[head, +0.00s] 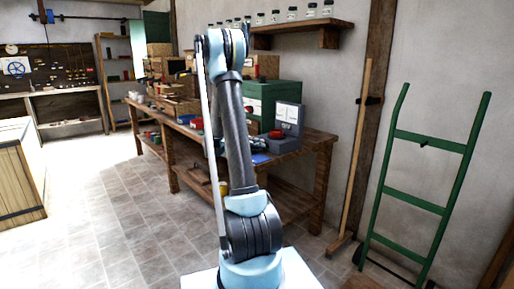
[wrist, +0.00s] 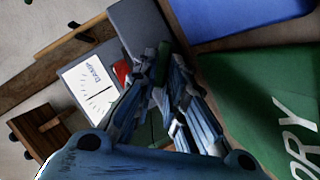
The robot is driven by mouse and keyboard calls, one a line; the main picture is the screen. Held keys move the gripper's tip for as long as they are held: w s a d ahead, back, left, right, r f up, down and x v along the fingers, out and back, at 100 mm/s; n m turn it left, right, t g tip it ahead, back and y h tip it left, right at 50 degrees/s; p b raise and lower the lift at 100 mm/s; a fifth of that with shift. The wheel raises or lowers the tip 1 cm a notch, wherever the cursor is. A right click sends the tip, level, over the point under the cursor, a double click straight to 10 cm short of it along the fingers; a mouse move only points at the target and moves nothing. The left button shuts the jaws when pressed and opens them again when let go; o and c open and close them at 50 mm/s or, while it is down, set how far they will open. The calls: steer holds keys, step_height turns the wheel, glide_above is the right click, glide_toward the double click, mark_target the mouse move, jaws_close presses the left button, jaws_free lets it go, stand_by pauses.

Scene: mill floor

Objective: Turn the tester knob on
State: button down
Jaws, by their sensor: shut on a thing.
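The tester, a grey box with a white dial face (head: 288,117), stands on the workbench. In the wrist view its dial, lettered DAMP (wrist: 88,85), shows left of my gripper, with a red part (wrist: 121,72) beside it. My gripper (wrist: 160,58) is at the tester's grey front, its fingers closed in around a small piece there. This seems to be the tester knob, mostly hidden by the fingers, so its turn angle cannot be read. A dark green patch shows between the fingertips. In the head view my arm hides part of this area.
The wooden workbench (head: 310,146) carries a green box (head: 286,91) behind the tester. A blue surface (wrist: 240,15) and a green surface with white letters (wrist: 270,110) lie close right of my gripper. A green hand truck (head: 416,200) leans at the right wall.

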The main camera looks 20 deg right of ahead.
steer(key=m, duration=0.1)
steer(key=m+t+y, duration=0.1)
steer(key=m+t, duration=0.1)
steer(key=m, duration=0.1)
steer(key=shift+s+d+r+y, duration=0.2)
steer(key=shift+s+r+y, duration=0.1)
steer(key=shift+y, duration=0.1)
stand_by(0.4)
steer(key=c, duration=1.9)
jaws_free()
steer(key=v, duration=1.2)
steer(key=shift+s+f, duration=0.1)
steer(key=shift+f, duration=0.05)
